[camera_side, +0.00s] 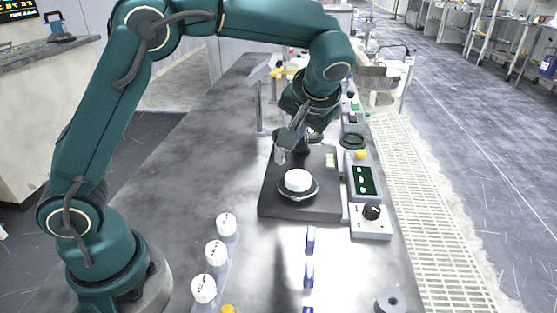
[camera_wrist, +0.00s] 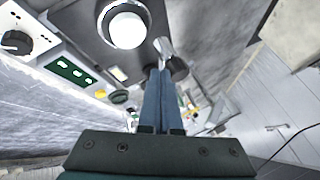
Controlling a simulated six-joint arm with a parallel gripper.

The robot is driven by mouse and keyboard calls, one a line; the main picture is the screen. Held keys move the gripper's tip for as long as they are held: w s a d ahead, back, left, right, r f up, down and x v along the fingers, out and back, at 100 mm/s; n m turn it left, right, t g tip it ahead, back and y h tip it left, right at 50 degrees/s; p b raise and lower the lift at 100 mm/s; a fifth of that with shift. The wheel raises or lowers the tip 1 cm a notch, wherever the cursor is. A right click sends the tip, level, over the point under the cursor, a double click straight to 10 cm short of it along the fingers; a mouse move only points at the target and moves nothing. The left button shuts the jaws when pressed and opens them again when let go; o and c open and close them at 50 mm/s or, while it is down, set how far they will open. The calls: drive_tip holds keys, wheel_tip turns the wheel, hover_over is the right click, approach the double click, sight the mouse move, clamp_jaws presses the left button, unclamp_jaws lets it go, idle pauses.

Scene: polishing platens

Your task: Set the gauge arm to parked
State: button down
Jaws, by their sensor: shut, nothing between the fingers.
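The polishing station is a dark base plate (camera_side: 268,203) with a round dark platen and a white disc (camera_side: 298,181) on it. The disc also shows at the top of the wrist view (camera_wrist: 127,30). A light grey piece (camera_wrist: 164,48), which looks like the end of the gauge arm, is just beyond my fingertips; I cannot tell whether they touch it. It shows small in the side view (camera_side: 280,155). My gripper (camera_wrist: 158,72) is shut and empty, pointing down at the back left of the base plate. It hides part of the gauge arm's mount.
Right of the base plate are a panel with a green display (camera_side: 363,181) and a box with a black knob (camera_side: 372,212). Several white lidded jars (camera_side: 226,225) stand at the front left. Blue pieces (camera_side: 310,240) and a grey ring (camera_side: 391,301) lie in front. The bench's left side is clear.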

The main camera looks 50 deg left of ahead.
drive_tip(key=shift+s+a, duration=0.1)
drive_tip(key=s+a+m+t+h, duration=0.1)
drive_tip(key=s+a+m, duration=0.2)
drive_tip(key=a, duration=0.9)
drive_tip(key=shift+s+a+t, duration=0.25)
drive_tip(key=shift+s+t, duration=0.15)
drive_tip(key=shift+s, duration=0.15)
drive_tip(key=shift+a, duration=0.1)
